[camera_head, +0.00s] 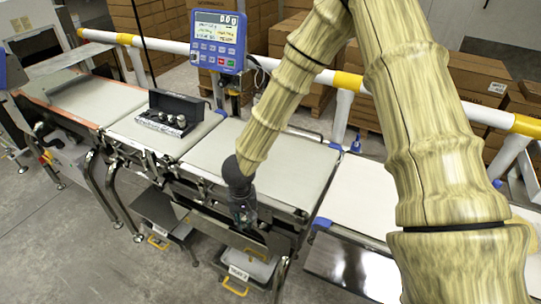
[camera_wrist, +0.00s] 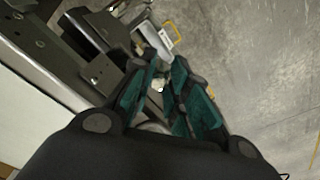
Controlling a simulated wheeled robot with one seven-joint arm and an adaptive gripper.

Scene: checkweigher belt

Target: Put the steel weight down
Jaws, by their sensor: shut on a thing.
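My gripper (camera_head: 243,214) hangs at the front edge of the checkweigher's middle belt, over the frame side. In the wrist view its teal fingers (camera_wrist: 160,84) are closed around a small shiny steel weight (camera_wrist: 158,86), of which only a little shows between them. The weight cannot be made out in the head view. A black open case (camera_head: 172,112) with several small steel weights in it stands on the belt section (camera_head: 125,130) left of my gripper. The wide pale belt (camera_head: 265,160) behind my gripper is bare.
A blue control display (camera_head: 218,40) stands behind the belts. A yellow and white rail (camera_head: 310,68) runs along the back. Bins with yellow handles (camera_head: 238,272) sit low under the conveyor. Another pale belt (camera_head: 365,195) lies to the right. Cardboard boxes (camera_head: 480,80) are stacked behind.

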